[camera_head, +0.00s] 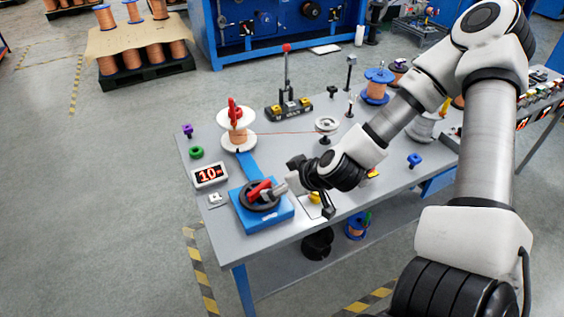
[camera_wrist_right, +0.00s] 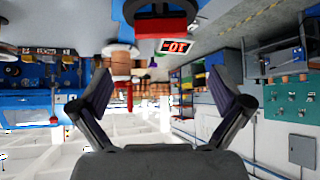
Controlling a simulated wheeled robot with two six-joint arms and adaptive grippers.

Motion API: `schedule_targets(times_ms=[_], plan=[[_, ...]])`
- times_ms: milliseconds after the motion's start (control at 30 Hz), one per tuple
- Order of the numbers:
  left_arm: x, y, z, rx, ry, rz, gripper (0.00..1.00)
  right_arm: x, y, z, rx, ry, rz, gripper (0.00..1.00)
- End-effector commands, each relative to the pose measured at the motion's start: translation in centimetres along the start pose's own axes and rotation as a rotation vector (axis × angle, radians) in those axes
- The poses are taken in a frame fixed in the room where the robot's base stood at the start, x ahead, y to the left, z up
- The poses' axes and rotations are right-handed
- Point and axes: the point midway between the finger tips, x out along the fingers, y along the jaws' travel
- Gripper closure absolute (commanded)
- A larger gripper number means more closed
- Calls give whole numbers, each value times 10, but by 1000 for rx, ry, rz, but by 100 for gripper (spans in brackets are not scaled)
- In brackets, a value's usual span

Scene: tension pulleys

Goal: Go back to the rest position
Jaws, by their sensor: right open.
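My right gripper (camera_head: 306,187) is over the front part of the grey table, just right of a blue block (camera_head: 262,214) with a black dial and a red lever (camera_head: 258,190). In the right wrist view its two fingers (camera_wrist_right: 161,88) are spread wide with nothing held between them. A red and black part (camera_wrist_right: 160,28) shows above the gap there, apart from the fingers. My left gripper is not in view.
The table (camera_head: 216,237) holds a "10-" display (camera_head: 209,175), a copper spool with a red part (camera_head: 235,120), a wire pulley (camera_head: 326,125) and a black stand with a red-topped lever (camera_head: 287,85). Spools stand on a pallet (camera_head: 148,72) at the back left. Floor left of the table is clear.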

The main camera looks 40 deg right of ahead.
Motion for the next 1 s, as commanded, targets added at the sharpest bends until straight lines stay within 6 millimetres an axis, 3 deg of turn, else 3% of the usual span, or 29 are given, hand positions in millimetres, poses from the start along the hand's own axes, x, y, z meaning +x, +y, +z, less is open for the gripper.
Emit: schedule_targets(times_ms=[667,767,867,1000], plan=[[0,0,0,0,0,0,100,-4,-1,5,-3,-12,-4,0],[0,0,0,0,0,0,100,3,-5,31,-33,-84,-5,0],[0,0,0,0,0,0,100,15,-16,81,-155,-240,-10,0],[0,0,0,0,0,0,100,25,-43,162,-361,-476,-62,0]])
